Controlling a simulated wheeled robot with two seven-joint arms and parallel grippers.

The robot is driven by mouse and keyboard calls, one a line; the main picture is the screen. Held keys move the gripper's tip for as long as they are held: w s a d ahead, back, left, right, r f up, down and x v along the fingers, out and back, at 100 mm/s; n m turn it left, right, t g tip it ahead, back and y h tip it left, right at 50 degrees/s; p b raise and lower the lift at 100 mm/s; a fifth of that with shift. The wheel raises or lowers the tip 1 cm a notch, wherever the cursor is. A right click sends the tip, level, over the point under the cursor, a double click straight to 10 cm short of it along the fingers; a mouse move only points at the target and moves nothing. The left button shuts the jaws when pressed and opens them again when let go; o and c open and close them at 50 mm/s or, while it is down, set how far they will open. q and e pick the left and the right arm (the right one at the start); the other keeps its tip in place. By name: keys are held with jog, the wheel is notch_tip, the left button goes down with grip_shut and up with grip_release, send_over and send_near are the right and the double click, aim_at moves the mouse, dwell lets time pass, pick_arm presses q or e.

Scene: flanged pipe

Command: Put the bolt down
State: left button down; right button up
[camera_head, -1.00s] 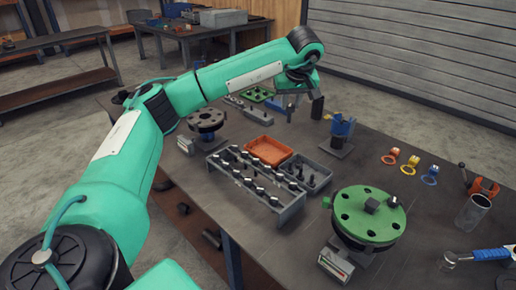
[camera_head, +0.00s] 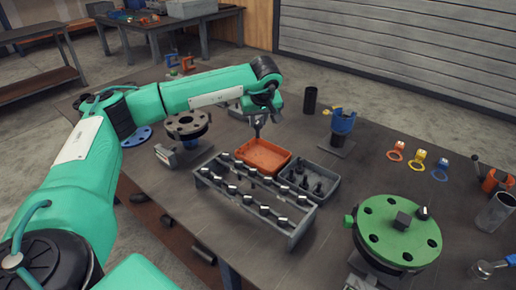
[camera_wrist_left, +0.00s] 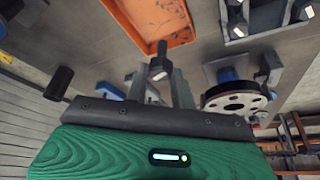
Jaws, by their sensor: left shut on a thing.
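My left gripper (camera_head: 257,131) is over the back of the orange tray (camera_head: 246,161) in the head view. In the left wrist view my left gripper (camera_wrist_left: 160,82) is shut on a dark bolt (camera_wrist_left: 158,66) with a bright hex head. The bolt's shank points toward the orange tray (camera_wrist_left: 128,22), whose inside looks empty. In the head view the bolt is too small to make out clearly. My right gripper is in neither view.
A grey rack (camera_head: 290,239) with several bolts stands in front of the tray. A grey bin (camera_head: 322,196) with dark parts is to its right. A dark flange (camera_head: 187,122) stands left, a green flange (camera_head: 380,252) at front right. A black cylinder (camera_head: 310,100) stands behind.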

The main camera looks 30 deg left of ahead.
pick_arm(q)
notch_tip(320, 180, down, 11)
jog(key=shift+f+p, duration=0.15)
jog(key=shift+p, duration=0.55)
jog(key=shift+f, duration=0.25)
jog(key=c, duration=1.2)
grip_release()
jog(key=shift+o, duration=0.2)
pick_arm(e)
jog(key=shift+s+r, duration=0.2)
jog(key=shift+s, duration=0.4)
